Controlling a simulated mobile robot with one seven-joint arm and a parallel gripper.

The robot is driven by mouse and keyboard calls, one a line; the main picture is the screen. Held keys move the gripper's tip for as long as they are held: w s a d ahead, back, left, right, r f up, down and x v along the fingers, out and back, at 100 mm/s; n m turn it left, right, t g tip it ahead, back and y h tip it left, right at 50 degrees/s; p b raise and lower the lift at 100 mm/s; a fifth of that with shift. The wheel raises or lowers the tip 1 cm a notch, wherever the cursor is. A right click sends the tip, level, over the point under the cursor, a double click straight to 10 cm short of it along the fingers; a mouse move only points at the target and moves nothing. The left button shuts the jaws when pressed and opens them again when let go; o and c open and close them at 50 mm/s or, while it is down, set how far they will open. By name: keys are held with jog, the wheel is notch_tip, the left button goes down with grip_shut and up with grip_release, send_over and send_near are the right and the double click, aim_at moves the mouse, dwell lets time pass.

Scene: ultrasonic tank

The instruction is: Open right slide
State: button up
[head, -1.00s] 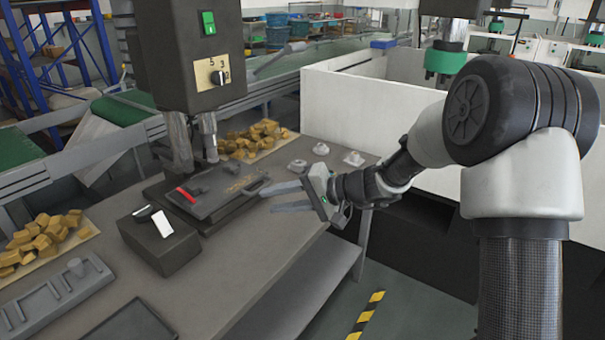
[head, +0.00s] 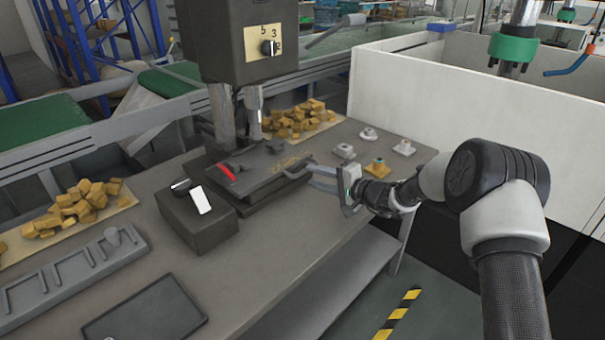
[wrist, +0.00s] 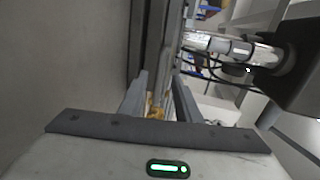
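The slide (head: 262,165) is a dark flat plate with a red strip on its left part and a loop handle (head: 300,170) at its right end. It sits on a dark base under the press on the bench. My gripper (head: 312,175) is at the handle from the right, its fingers pointing left toward it. In the wrist view the two fingers (wrist: 160,95) stand apart with a gap between them. I cannot tell whether they touch the handle or only stand beside it.
The press head (head: 238,40) hangs above the slide, its columns behind it. A dark control box (head: 197,222) stands front left. Brass blocks (head: 300,120) lie behind, and small metal parts (head: 345,151) lie to the right.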

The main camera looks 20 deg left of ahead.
aim_at(304, 173)
jog(key=x, duration=0.6)
jog(key=shift+a, duration=0.1)
jog(key=shift+c, duration=0.3)
grip_shut()
